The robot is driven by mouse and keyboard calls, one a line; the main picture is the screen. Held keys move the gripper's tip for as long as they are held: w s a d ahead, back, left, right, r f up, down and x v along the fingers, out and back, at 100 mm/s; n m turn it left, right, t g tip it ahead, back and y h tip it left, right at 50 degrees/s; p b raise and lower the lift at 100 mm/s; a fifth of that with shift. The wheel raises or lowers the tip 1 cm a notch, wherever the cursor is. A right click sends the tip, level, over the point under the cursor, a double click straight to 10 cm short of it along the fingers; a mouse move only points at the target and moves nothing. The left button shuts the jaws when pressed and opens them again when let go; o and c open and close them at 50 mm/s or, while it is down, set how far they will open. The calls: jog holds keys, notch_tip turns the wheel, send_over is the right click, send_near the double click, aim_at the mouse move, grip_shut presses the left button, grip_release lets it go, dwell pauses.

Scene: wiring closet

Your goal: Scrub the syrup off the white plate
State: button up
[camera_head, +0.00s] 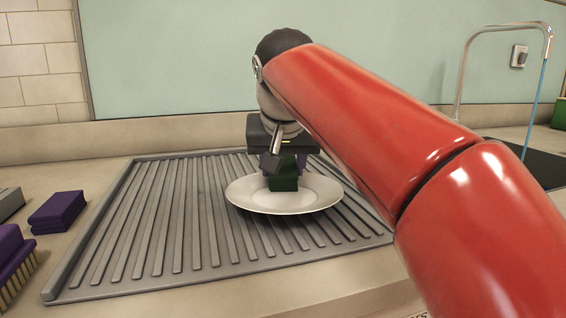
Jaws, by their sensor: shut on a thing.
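The white plate (285,203) sits on the grey ribbed drainboard (155,235), right of its middle. My gripper (278,163) is above the plate, shut on a dark green block-shaped scrubber (285,180). The scrubber's lower end is at the plate's middle; I cannot tell whether it touches the surface. The gripper and my red arm hide part of the plate's far side. No syrup shows on the visible part of the plate.
A metal faucet (462,70) and dark basin (532,150) are at right. The drainboard's left half is clear.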

jog(key=shift+f, duration=0.1)
jog(key=shift+s+b, duration=0.4)
jog(key=shift+s, duration=0.95)
jog(key=shift+w, duration=0.1)
jog(key=shift+w+d+p, duration=0.2)
jog(key=shift+w+p, duration=0.1)
jog(key=shift+w, duration=0.35)
jog(key=shift+w+d+p, duration=0.2)
jog(key=shift+w+p, duration=0.1)
jog(key=shift+w, duration=0.35)
jog(key=shift+s, duration=0.1)
jog(key=shift+s+b, duration=0.5)
jog(key=shift+s, duration=0.85)
